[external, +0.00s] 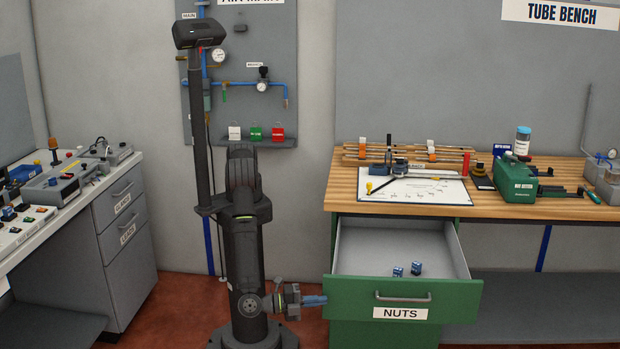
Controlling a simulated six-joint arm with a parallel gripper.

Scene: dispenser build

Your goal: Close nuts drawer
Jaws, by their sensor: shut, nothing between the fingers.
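The green nuts drawer (350,299) is pulled well out of the tube bench and stands open. Its front carries a grey bar handle (403,298) and a white NUTS label (400,313). Two small blue items (407,270) lie on its grey floor. My gripper (325,300) is low, at the left end of the drawer front. Its blue fingers are shut and empty, pointing right. Whether they touch the drawer front cannot be told from this view.
The wooden bench top (560,209) above the drawer holds a white sheet (440,190), a green tool box (510,175) and several small tools. A grey cabinet with closed drawers (125,225) stands at the left.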

